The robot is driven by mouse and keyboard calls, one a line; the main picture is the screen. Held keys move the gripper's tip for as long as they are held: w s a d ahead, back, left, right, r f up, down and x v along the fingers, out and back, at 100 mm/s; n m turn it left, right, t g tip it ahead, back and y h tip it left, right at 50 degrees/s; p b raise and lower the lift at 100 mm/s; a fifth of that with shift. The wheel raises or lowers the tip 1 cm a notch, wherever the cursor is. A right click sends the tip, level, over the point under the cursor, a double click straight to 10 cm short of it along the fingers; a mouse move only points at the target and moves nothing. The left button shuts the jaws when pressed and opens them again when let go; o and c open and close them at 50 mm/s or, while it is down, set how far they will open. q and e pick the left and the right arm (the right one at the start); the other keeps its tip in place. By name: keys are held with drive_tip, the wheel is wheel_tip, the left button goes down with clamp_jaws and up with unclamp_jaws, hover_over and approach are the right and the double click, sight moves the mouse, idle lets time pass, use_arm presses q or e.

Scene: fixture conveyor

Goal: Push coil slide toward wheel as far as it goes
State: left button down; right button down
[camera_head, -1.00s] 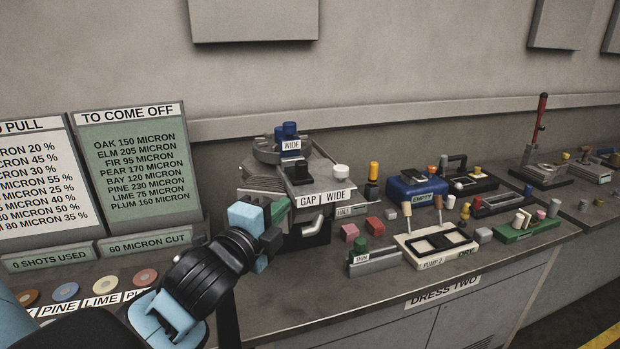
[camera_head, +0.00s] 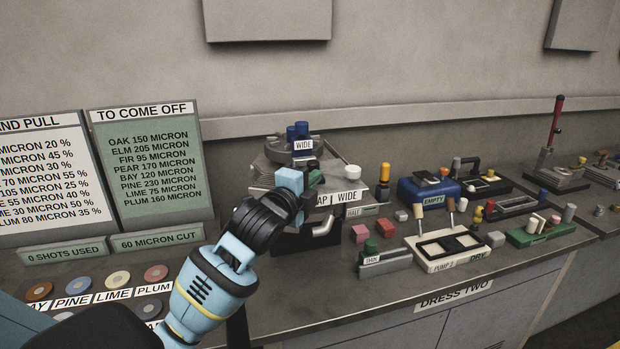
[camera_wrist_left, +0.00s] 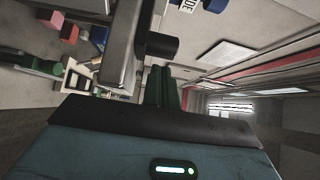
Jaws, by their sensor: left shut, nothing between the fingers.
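The machine (camera_head: 350,190) carries a "GAP | WIDE" front label, a white knob (camera_head: 352,171) and a blue-topped part (camera_head: 298,131) labelled "WIDE". I cannot tell for certain which part is the coil slide or the wheel. My left gripper (camera_head: 312,166) is at the machine's top, in front of the "WIDE" label, and covers part of its left side. In the left wrist view its green fingers (camera_wrist_left: 166,88) are together and empty. A black knob (camera_wrist_left: 162,46) lies just beyond the fingertips, beside a grey metal bar (camera_wrist_left: 124,45); contact is unclear. My right gripper is out of view.
A bent grey lever (camera_head: 325,228) sticks out below the machine's label. Round coloured discs (camera_head: 118,278) lie at the front left.

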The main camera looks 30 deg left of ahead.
use_arm(q)
drive_tip(key=shift+w+a, duration=0.3)
drive_tip(key=shift+a, duration=0.1)
drive_tip(key=shift+w+a, duration=0.1)
drive_tip(key=shift+w, duration=0.05)
drive_tip(key=shift+a+r, duration=0.1)
drive_tip(key=shift+a, duration=0.05)
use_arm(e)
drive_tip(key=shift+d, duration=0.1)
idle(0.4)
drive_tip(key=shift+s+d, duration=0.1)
